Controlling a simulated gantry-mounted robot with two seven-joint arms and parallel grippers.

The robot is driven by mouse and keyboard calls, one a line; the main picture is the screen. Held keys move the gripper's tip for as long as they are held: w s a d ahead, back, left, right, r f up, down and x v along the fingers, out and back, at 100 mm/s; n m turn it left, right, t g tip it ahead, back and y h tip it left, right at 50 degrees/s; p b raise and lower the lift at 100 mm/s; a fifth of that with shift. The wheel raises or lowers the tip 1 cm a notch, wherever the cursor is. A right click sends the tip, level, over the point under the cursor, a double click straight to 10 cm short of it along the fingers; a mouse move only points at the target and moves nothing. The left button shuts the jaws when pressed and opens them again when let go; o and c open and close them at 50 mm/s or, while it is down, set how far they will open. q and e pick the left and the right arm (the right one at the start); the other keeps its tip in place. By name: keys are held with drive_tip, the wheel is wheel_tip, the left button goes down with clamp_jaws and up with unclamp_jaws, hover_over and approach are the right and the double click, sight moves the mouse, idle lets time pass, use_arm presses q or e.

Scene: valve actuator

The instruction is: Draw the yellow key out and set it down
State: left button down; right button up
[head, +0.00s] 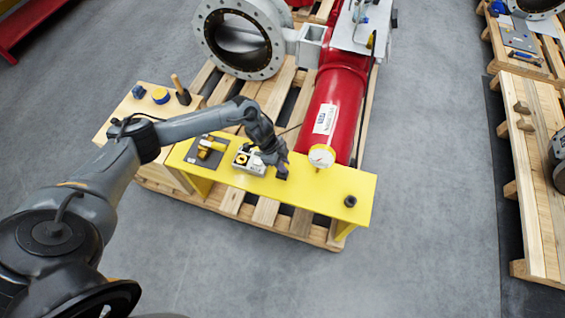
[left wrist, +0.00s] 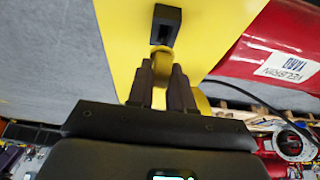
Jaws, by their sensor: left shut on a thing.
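My left gripper (head: 281,172) is low over the yellow bench (head: 318,188), in front of the red cylinder. In the left wrist view its fingers (left wrist: 161,80) are shut on the yellow key (left wrist: 160,60), whose rounded yellow part shows between and just past the fingertips. A dark block (left wrist: 165,18) with a slot lies straight beyond the key. I cannot tell whether the key's tip is inside the slot. In the head view the gripper hides the key. My right gripper is in neither view.
On the bench, a grey unit with a yellow part (head: 246,160) stands left of the gripper, and a dark plate with yellow pieces (head: 207,150) lies farther left. A small dark cylinder (head: 350,201) stands at the right end. The bench between gripper and cylinder is clear.

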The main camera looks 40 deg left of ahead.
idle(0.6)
use_arm(q)
drive_tip(key=shift+f+b, duration=0.5)
drive_tip(key=shift+f, duration=0.5)
drive_tip(key=shift+f+b, duration=0.4)
drive_tip(key=shift+f, duration=0.3)
drive_tip(key=c, duration=0.9)
unclamp_jaws()
drive_tip(key=shift+c, duration=0.2)
drive_tip(key=shift+r, duration=0.1)
drive_tip(key=p+v, duration=0.3)
drive_tip(key=v, duration=0.7)
drive_tip(key=shift+r, duration=0.35)
drive_tip(key=shift+s+a, duration=0.1)
